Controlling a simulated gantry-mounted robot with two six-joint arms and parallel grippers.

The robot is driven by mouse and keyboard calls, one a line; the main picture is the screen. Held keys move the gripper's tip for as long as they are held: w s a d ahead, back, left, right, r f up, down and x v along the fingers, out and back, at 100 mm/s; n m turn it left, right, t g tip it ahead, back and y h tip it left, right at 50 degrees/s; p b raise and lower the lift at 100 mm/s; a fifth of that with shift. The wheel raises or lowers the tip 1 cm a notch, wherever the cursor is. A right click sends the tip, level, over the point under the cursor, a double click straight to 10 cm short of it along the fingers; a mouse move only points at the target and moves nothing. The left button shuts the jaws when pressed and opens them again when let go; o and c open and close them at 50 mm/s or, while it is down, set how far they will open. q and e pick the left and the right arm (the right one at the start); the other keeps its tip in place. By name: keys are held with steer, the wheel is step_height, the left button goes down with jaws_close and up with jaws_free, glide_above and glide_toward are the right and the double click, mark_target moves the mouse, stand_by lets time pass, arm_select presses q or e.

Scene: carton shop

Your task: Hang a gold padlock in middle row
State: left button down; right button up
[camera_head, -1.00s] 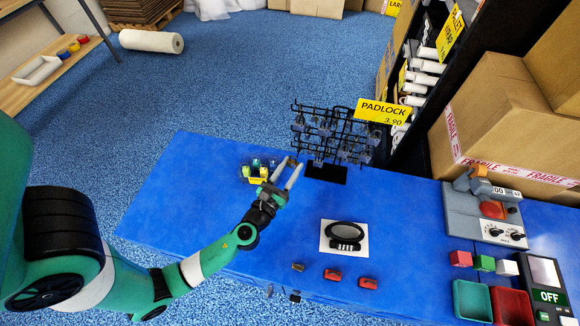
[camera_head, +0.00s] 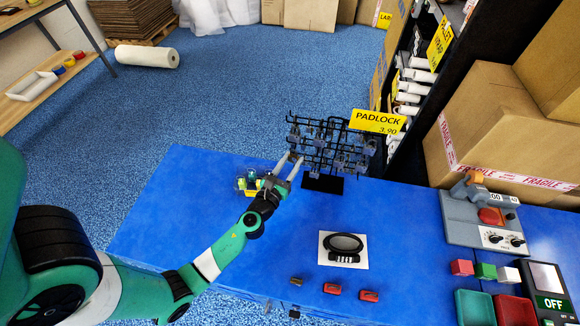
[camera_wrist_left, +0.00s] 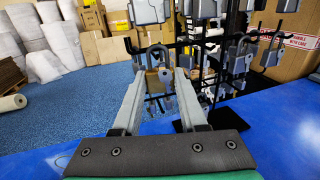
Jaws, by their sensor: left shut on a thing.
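My left gripper (camera_head: 291,162) is at the left side of the black wire rack (camera_head: 325,184), which carries several grey padlocks on its hooks. In the left wrist view, the gripper (camera_wrist_left: 157,78) is shut on a gold padlock (camera_wrist_left: 153,82), whose grey shackle points up. The padlock is in front of the rack's left hooks; whether its shackle touches a hook I cannot tell. In the head view the held padlock is too small to make out. Grey padlocks (camera_wrist_left: 238,62) hang to the right of the fingers, and others hang above. My right gripper is not in view.
A yellow PADLOCK sign (camera_head: 377,122) tops the rack's right side. A small bin with yellow-green items (camera_head: 247,184) stands left of my gripper. The blue tabletop's left part (camera_head: 175,215) is clear.

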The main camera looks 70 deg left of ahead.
arm_select(q)
steer(key=shift+w+a+f+b, duration=0.35)
steer(key=shift+w+a, duration=0.2)
steer(key=shift+a, duration=0.25)
steer(key=shift+c, duration=1.8)
jaws_free()
steer(key=v, duration=1.1)
steer(key=shift+s+d, duration=0.2)
steer(key=shift+s, duration=0.1)
